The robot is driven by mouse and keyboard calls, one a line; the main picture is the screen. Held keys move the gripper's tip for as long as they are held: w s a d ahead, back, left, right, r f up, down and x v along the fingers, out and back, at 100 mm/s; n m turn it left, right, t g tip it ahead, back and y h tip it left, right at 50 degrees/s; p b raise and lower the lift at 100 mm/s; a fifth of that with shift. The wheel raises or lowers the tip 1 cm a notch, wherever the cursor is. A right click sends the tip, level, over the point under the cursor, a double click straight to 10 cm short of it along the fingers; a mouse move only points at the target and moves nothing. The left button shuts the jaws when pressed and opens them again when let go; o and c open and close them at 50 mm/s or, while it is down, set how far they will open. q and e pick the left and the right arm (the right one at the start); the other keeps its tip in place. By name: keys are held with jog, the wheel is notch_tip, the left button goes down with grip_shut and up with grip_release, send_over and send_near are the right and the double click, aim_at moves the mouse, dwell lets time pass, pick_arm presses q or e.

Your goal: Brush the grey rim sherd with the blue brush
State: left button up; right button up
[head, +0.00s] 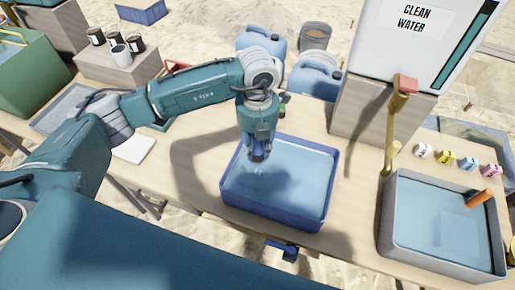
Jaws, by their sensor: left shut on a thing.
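My left gripper (258,152) points down over the blue-rimmed tub of water (325,190), near its back left part. It is shut on a small dark blue thing, mostly hidden by the fingers. I cannot tell for sure that this is the blue brush. A dark shadow lies on the water below the gripper. I cannot make out the grey rim sherd in this view.
A grey basin of water (388,225) with an orange-handled thing (480,198) stands at the right, under the clean water tank's tap (402,95). Several small labelled jars (445,158) stand behind it. A blue clamp-like piece (284,250) sits at the table's front edge.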

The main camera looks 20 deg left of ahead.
dwell(0.7)
pick_arm(q)
jog(key=f+b, duration=0.3)
jog(key=w+f+b, duration=0.1)
jog(key=f+b, duration=0.3)
jog(key=shift+w+f, duration=0.2)
jog(key=shift+f, duration=0.05)
jog(key=shift+f+b, duration=0.6)
jog(key=shift+f, duration=0.1)
dwell(0.9)
jog(key=shift+f, duration=0.1)
jog(key=shift+w, duration=0.1)
